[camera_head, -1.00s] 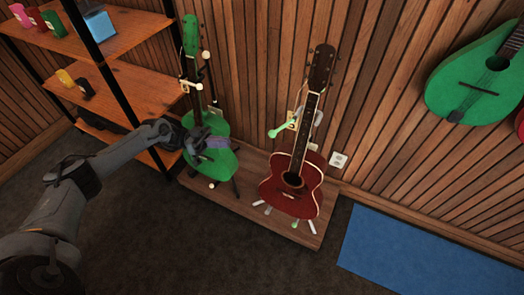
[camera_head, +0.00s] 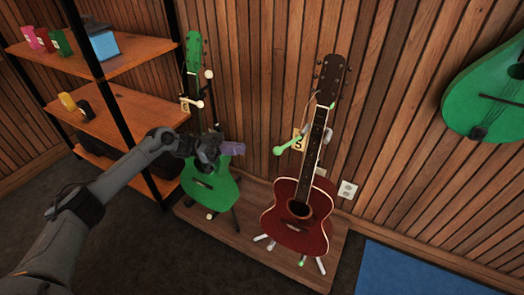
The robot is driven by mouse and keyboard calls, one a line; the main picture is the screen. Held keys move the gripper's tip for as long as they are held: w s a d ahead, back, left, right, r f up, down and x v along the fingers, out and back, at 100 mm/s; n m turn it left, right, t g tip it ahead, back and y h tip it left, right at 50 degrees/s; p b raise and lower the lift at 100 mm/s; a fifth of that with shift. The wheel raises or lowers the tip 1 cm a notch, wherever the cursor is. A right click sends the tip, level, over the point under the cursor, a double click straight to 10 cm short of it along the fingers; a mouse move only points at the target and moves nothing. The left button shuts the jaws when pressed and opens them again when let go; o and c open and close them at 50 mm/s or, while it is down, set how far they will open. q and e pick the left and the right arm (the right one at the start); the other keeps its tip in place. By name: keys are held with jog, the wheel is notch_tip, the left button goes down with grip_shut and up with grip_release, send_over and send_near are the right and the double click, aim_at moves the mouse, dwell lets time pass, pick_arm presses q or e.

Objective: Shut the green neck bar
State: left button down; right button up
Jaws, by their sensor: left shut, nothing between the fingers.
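The green neck bar (camera_head: 290,145) is on the stand of the red guitar (camera_head: 298,206). It sticks out to the left of that guitar's neck (camera_head: 317,140), tilted down to a rounded end, and does not cross the front of the neck. My left gripper (camera_head: 241,149) is shut and empty, with purple fingertips pointing right. In the picture it is left of the bar's rounded end, with a gap between them. It covers part of the upper body of the green guitar (camera_head: 212,190). My right gripper is not in view.
Both guitars stand on a low wooden platform (camera_head: 255,245) against the slatted wall. A white bar (camera_head: 192,103) is at the green guitar's neck. A tag (camera_head: 299,143) marked 5 is behind the green bar. Shelves (camera_head: 125,112) stand at left; a green instrument (camera_head: 490,95) hangs at right.

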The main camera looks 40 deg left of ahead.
pick_arm(q)
jog(key=b, duration=0.2)
send_near(289, 144)
jog(key=s+d, duration=0.2)
jog(key=d, duration=0.1)
jog(key=shift+w+d+r, duration=0.15)
jog(key=shift+d+r, duration=0.25)
jog(key=shift+d, duration=0.1)
